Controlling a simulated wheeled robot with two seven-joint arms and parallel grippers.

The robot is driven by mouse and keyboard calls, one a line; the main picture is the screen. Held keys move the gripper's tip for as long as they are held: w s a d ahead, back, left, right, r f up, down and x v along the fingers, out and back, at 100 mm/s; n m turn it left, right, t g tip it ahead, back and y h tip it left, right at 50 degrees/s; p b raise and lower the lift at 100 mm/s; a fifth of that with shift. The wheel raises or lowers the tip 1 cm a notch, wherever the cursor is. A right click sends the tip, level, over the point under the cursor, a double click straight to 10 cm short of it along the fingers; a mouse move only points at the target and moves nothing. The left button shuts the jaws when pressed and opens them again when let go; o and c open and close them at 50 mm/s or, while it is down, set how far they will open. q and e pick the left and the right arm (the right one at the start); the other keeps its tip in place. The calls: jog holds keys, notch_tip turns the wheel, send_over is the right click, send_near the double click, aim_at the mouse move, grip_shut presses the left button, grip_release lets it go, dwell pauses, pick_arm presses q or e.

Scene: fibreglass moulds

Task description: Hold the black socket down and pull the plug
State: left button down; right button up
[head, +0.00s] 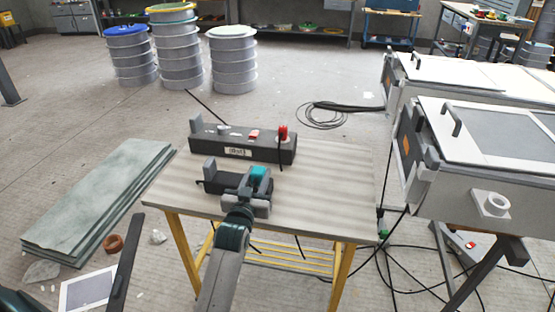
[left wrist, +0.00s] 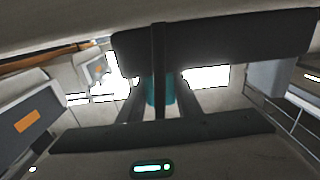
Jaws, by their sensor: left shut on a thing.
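My left gripper (head: 256,186) is over the front half of the table, shut around a teal piece (head: 259,172) that looks like the plug. In the left wrist view the teal piece (left wrist: 160,90) sits between the two fingers, with a black cord running in front of it. A black socket block (head: 217,181) lies at the gripper, partly hidden by it; I cannot tell if the teal piece is seated in it. A dark bar, likely this block (left wrist: 225,38), shows beyond the fingers. My right gripper is not in view.
A long dark box (head: 243,148) with a label, a red button and a red plug (head: 283,133) stands behind on the table (head: 335,190). The table's right side is clear. White-topped mould units (head: 475,170) stand at right, grey sheets (head: 95,200) at left. Cables lie on the floor.

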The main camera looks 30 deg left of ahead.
pick_arm(q)
jog(key=c, duration=1.2)
grip_release()
jog(key=shift+s, duration=0.1)
jog(key=v, duration=1.2)
